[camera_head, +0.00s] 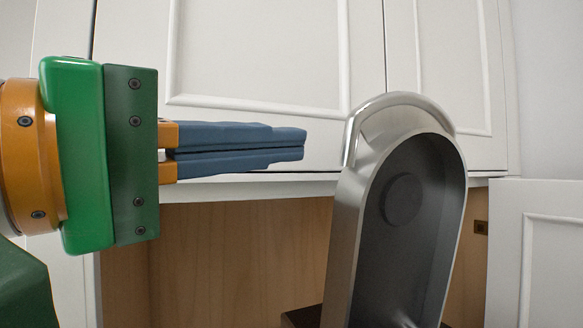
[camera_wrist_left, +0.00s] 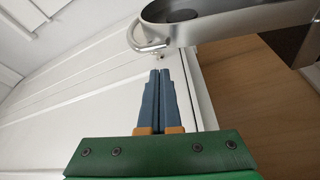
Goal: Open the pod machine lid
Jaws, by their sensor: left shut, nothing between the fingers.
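The pod machine lid (camera_head: 350,210) is a silver, rounded shell with a dark grey inside. In the head view it stands raised and upright, with its hollow side facing me and to the right. A shiny metal handle (camera_head: 400,101) curves over its top end. In the left wrist view the lid (camera_wrist_left: 230,22) and its handle (camera_wrist_left: 148,42) show at the top. My left gripper (camera_head: 303,145) has blue fingers that are shut and empty. They point right, to the left of the lid, with a gap between. The fingertips also show in the left wrist view (camera_wrist_left: 160,72). My right gripper is out of view.
White panelled cabinet doors (camera_head: 260,50) fill the background. A wooden back panel (camera_head: 220,250) lies below them. A white panelled door (camera_head: 545,250) stands at the right. A dark part of the machine (camera_head: 302,316) shows at the bottom.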

